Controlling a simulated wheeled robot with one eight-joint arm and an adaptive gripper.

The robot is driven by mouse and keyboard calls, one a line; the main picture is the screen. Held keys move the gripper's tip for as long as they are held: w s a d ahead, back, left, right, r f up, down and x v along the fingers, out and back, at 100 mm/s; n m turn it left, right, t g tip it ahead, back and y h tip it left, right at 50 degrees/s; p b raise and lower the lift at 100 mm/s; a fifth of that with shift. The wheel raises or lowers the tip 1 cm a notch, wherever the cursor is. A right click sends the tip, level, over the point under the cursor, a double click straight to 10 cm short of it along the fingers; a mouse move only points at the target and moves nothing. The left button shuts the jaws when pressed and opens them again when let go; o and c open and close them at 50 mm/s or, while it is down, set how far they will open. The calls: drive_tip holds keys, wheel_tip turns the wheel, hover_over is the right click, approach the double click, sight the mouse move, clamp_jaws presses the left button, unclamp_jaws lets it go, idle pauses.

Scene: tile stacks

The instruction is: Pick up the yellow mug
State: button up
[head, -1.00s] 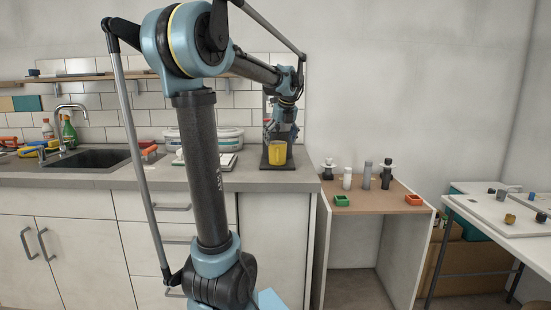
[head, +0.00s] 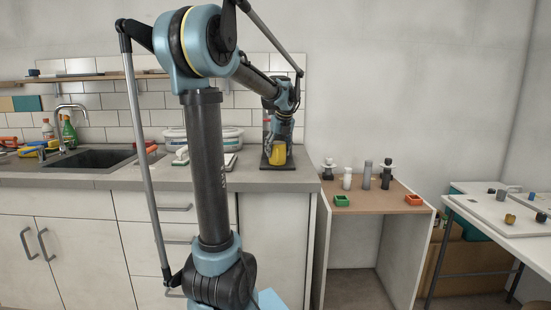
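The yellow mug (head: 277,156) stands on a dark base (head: 265,166) near the right end of the counter. It looks slightly tilted, and its upper part is partly covered. My gripper (head: 281,138) is at the mug's top, coming down from above. The fingers are small and overlap the mug's rim, so I cannot tell whether they are open or shut on it.
A dark upright part of the stand rises behind my gripper. A white tub (head: 228,139) stands to the left, and the sink (head: 92,158) lies farther left. A lower wooden shelf unit (head: 375,201) to the right holds several small items. A white table (head: 500,222) stands at the far right.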

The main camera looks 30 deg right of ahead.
drive_tip(key=c, duration=0.4)
drive_tip(key=shift+r, duration=0.25)
